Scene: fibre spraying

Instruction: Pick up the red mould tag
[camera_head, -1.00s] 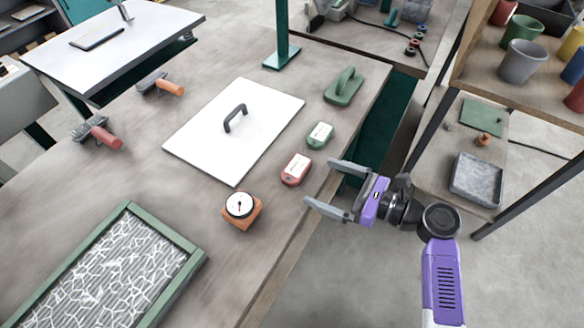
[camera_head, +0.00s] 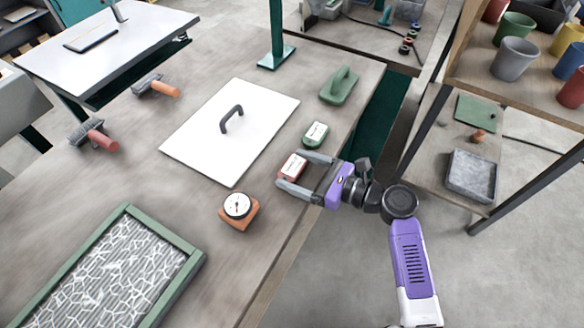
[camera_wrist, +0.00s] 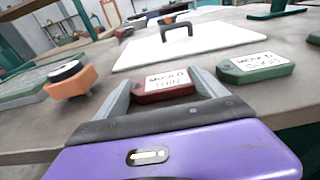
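The red mould tag (camera_head: 292,167) lies flat on the table, with a white label on its top face. In the wrist view the red tag (camera_wrist: 165,84) sits between and just beyond my gripper's two fingers, with lettering on its label. My gripper (camera_head: 291,170) is open, its fingers around the tag's near part, one on each side. I cannot tell whether either finger touches the tag. A similar green tag (camera_head: 316,134) lies just beyond it; it also shows in the wrist view (camera_wrist: 256,68), right of the fingers.
An orange-based dial gauge (camera_head: 239,209) stands left of and nearer than the red tag. A white board with a black handle (camera_head: 267,110) lies to the left. A green float (camera_head: 339,86) and a green post base (camera_head: 276,57) stand farther back. The table's right edge is close.

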